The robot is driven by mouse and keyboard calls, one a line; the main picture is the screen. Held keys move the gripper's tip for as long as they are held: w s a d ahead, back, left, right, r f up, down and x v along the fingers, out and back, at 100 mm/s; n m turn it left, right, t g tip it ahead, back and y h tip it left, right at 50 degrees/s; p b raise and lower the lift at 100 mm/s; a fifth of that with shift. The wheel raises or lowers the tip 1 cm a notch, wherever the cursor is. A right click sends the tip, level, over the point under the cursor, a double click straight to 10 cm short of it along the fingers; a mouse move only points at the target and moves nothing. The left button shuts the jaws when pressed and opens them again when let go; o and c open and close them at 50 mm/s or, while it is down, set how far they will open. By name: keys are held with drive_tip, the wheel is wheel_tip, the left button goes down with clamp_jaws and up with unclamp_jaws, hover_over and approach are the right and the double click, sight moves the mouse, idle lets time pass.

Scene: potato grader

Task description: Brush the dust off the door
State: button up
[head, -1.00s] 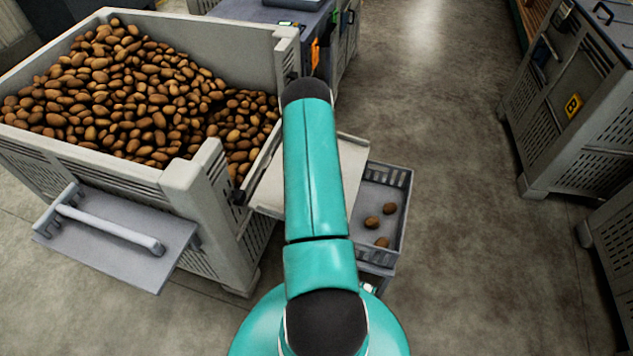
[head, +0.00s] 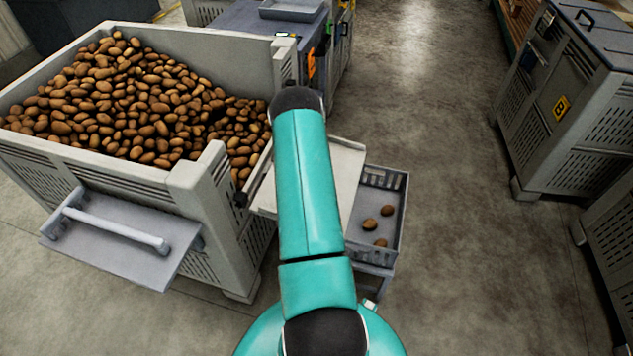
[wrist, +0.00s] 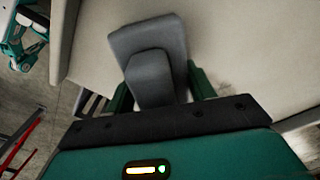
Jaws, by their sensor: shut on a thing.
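In the wrist view my gripper (wrist: 160,88) is shut on a grey block-like thing (wrist: 148,48), which looks like the brush. It lies over a broad pale panel (wrist: 240,45); I cannot tell if it touches. I see no bristles and no clear dust. In the head view my arm hides my gripper and the held thing. A pale flat panel (head: 346,178) shows beside my arm, at the corner of the potato bin. A grey panel with a bar handle (head: 160,262) juts from the bin's front. I cannot tell which panel is the door.
The large bin (head: 185,180) full of potatoes stands at left. A grey crate (head: 396,215) with a few potatoes sits right of my arm. A grey cabinet (head: 585,135) with a yellow label stands at right. The floor (head: 470,220) between is clear.

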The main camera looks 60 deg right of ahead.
drive_tip(key=shift+r, duration=2.85)
drive_tip(key=shift+w, duration=0.1)
